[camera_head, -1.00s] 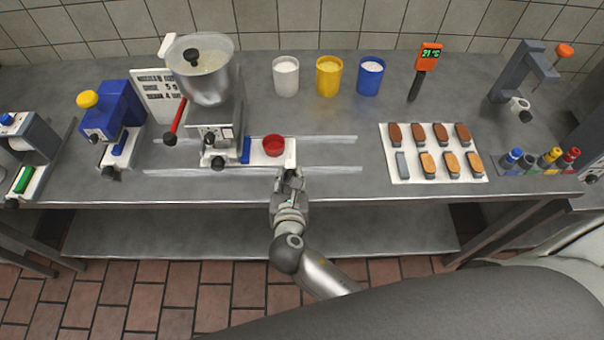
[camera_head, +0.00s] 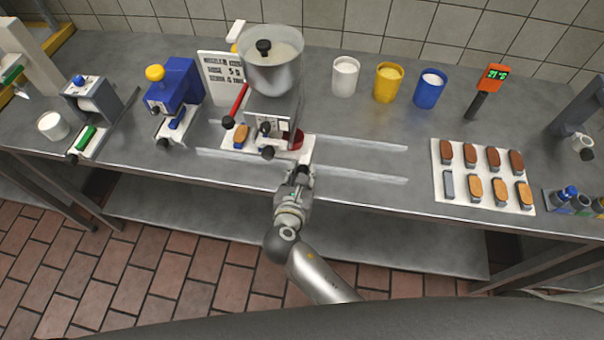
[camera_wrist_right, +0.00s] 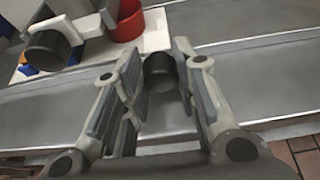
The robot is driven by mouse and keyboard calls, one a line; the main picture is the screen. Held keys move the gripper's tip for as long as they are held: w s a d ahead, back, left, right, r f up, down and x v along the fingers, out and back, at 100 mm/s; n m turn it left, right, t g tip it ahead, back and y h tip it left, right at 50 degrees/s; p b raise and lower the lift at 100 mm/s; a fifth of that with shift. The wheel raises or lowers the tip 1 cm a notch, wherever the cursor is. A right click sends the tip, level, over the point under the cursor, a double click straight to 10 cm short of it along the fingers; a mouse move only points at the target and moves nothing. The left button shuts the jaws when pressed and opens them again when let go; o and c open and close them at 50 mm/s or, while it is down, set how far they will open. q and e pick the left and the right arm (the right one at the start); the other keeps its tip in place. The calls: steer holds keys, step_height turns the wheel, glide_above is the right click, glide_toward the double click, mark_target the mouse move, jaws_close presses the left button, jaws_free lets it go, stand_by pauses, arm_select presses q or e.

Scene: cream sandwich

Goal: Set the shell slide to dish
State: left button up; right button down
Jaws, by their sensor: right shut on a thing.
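The white shell slide (camera_head: 308,152) lies in its track under the depositor (camera_head: 272,95). A tan shell (camera_head: 241,134) sits on its left end, left of the nozzle. The red dish (camera_head: 297,140) sits on its right part, partly hidden behind the depositor's front; it shows in the wrist view (camera_wrist_right: 125,22). My right gripper (camera_head: 298,176) is at the slide's front right. My left gripper is not in view.
Metal rails (camera_head: 360,176) run right of the slide, with clear counter around them. White, yellow and blue tubs (camera_head: 388,82) stand behind. A white tray (camera_head: 438,170) of shells is at right. A blue device (camera_head: 180,92) stands at left.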

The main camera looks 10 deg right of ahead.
steer(key=c, duration=1.1)
jaws_free()
steer(key=v, duration=1.2)
